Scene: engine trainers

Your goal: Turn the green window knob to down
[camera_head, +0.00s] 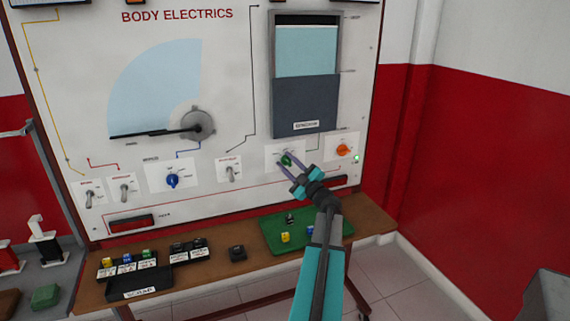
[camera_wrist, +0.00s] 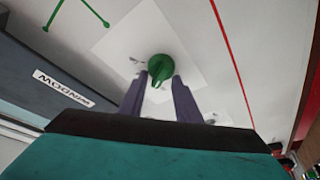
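The green window knob (camera_head: 287,160) is on a white plate on the board, below the window panel (camera_head: 304,104). In the wrist view the green knob (camera_wrist: 161,68) is round with a raised grip bar that points toward the gripper side of the picture. My gripper (camera_head: 290,156) reaches up to the knob. In the wrist view its two fingers (camera_wrist: 160,80) are apart, one on each side of the knob's near edge, with no clear grip on it. The plate's markings are too small to read. The window panel shows light blue above and dark grey below.
An orange knob (camera_head: 343,150) sits right of the green one, a toggle switch (camera_head: 230,172) and a blue knob (camera_head: 172,180) to its left. Below is a wooden shelf (camera_head: 215,267) with a green tray (camera_head: 270,241) and small coloured blocks. A red-and-white wall is at right.

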